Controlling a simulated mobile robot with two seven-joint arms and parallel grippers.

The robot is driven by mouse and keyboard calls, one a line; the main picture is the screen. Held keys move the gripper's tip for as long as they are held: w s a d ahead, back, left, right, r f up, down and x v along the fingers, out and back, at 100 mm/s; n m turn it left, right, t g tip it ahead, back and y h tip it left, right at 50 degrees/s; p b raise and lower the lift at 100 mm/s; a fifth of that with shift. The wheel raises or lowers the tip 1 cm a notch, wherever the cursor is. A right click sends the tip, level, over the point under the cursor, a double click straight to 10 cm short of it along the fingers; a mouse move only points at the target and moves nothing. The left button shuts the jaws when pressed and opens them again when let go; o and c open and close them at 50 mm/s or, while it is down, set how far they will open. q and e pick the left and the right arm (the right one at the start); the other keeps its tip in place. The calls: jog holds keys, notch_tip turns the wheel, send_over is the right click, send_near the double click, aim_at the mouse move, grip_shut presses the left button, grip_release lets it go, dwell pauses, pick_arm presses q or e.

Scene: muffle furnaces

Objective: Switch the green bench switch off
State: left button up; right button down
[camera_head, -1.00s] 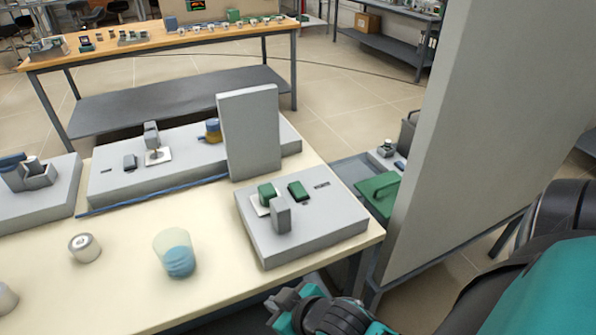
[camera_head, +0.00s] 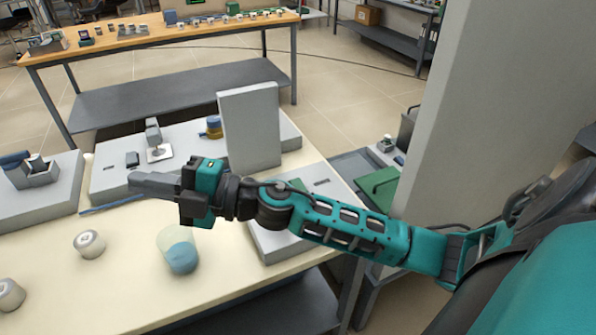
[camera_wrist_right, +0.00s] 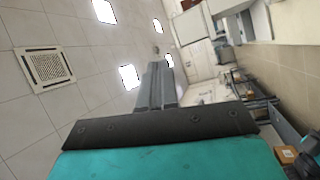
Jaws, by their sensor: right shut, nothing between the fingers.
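The grey switch box (camera_head: 338,192) on the cream bench is mostly behind my right arm. A bit of green (camera_head: 298,184) shows on its top just above my arm. The rest of its green parts and its grey lever are hidden, so I cannot tell the switch's position. My right gripper (camera_head: 133,182) is shut and empty, pointing left above the bench, well left of the box. Its closed fingers (camera_wrist_right: 156,88) also show in the right wrist view, against the ceiling and far room. My left gripper is not in view.
A grey upright panel (camera_head: 250,125) stands behind my right forearm. A long grey box with a lever (camera_head: 154,135) lies behind the gripper. A tall grey wall (camera_head: 480,110) is at right.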

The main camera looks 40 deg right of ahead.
jog(key=w+d+f+n+g+h, duration=0.1)
jog(key=d+f+n+g+h, duration=0.5)
jog(key=d+n+g, duration=0.35)
jog(key=d+r+g+h, duration=0.2)
jog(key=d+h, duration=0.7)
jog(key=d, duration=1.2)
jog(key=shift+w+d+m+h+p, duration=0.3)
jog(key=shift+w+d+m+p, duration=0.05)
jog(key=shift+w+d+p, duration=0.1)
jog(key=shift+a, duration=0.1)
